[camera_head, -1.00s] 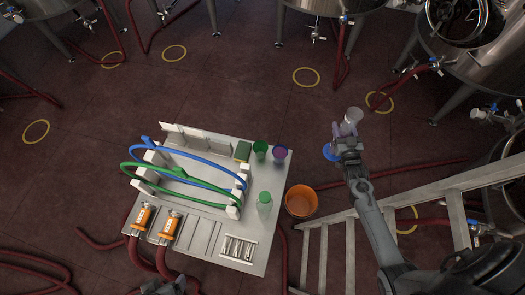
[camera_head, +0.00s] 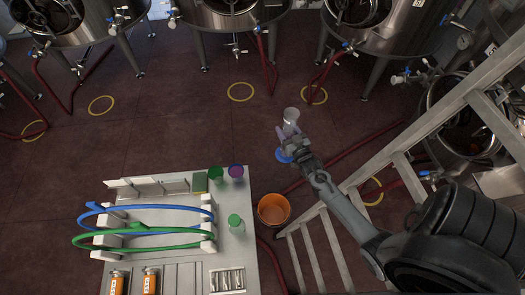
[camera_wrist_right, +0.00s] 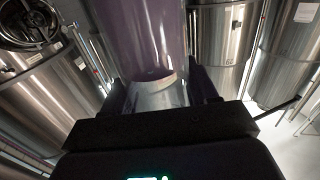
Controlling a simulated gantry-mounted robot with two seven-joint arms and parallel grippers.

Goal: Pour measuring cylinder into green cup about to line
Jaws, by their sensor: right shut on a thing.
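My right gripper (camera_head: 289,143) is shut on the measuring cylinder (camera_head: 291,117), a clear tube with a blue base (camera_head: 285,156). It is held over the floor, right of the work table. In the right wrist view the cylinder (camera_wrist_right: 152,40) stands between the fingers, with a purple tint in its upper part; the liquid level cannot be read. The green cup (camera_head: 215,175) stands at the table's back right corner, to the left of the cylinder and apart from it. Its inside and its line cannot be made out. My left gripper is not in view.
A purple cup (camera_head: 236,171) stands right beside the green cup. A green-capped bottle (camera_head: 236,224) stands nearer on the table (camera_head: 247,266). An orange bucket (camera_head: 273,209) sits off its right edge. Blue (camera_head: 155,207) and green (camera_head: 140,230) hoses arch over the left part. A ladder (camera_head: 400,165) stands right.

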